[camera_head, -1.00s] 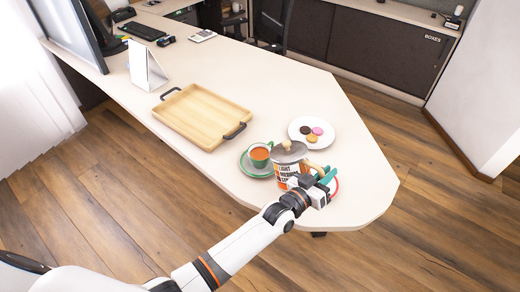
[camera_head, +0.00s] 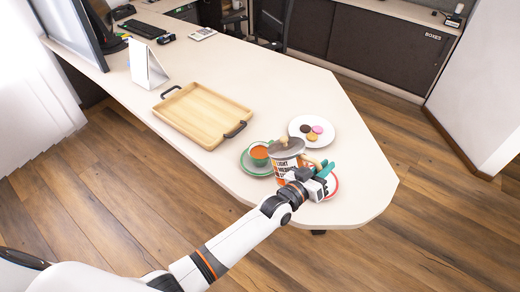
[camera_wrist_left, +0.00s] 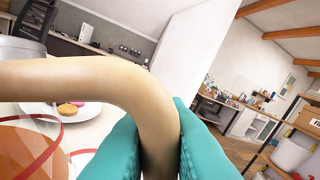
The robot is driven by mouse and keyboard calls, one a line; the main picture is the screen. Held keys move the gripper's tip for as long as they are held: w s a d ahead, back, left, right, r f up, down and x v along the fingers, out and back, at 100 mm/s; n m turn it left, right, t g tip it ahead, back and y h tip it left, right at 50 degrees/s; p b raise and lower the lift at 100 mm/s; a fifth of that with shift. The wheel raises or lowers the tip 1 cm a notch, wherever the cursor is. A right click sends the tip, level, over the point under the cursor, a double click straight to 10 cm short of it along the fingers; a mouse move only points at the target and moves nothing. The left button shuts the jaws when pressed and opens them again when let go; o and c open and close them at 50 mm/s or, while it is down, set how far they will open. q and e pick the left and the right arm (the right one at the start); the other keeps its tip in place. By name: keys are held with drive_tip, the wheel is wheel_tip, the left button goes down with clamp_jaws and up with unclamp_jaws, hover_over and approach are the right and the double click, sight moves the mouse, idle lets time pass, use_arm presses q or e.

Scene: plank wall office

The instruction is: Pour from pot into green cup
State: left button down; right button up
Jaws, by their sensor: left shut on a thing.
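The pot (camera_head: 286,162) has a grey lid with a wooden knob and a white and orange printed label. It is near the front end of the desk, right beside the green cup (camera_head: 259,152), and looks close to upright. The green cup holds orange-brown liquid and stands on a green saucer (camera_head: 248,166). My left gripper (camera_head: 324,174) is shut on the pot's pale curved handle, which shows between the teal fingers (camera_wrist_left: 160,150) in the left wrist view. The gap under the pot is hidden by my gripper. My right gripper is not in view.
A red-rimmed item (camera_head: 334,188) sits beside my gripper; the wrist view shows a red-rimmed glass of orange liquid (camera_wrist_left: 30,150). A plate of cookies (camera_head: 325,137) is behind the pot. A wooden tray (camera_head: 190,134) lies to the left. The desk's right front end is mostly clear.

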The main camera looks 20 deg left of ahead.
sight(315, 163)
use_arm(q)
drive_tip(key=shift+w+a+r, duration=0.1)
drive_tip(key=shift+w+r, duration=0.05)
drive_tip(key=shift+r, duration=0.25)
drive_tip(key=shift+a+r, duration=0.15)
drive_tip(key=shift+r, duration=0.1)
drive_tip(key=shift+w+a+r+n+p, duration=0.35)
drive_tip(key=shift+a+r+n+p, duration=0.2)
drive_tip(key=shift+r, duration=0.15)
idle(1.0)
drive_tip(key=s+d+f+m+b, duration=0.3)
drive_tip(key=d+f+m+b, duration=0.25)
drive_tip(key=f, duration=0.45)
drive_tip(key=shift+m, duration=0.3)
drive_tip(key=r+p, duration=0.2)
drive_tip(key=r, duration=0.1)
drive_tip(key=r+p, duration=0.1)
drive_tip(key=shift+s+d+r, duration=0.15)
drive_tip(key=shift+s+d, duration=0.05)
drive_tip(key=shift+d, duration=0.05)
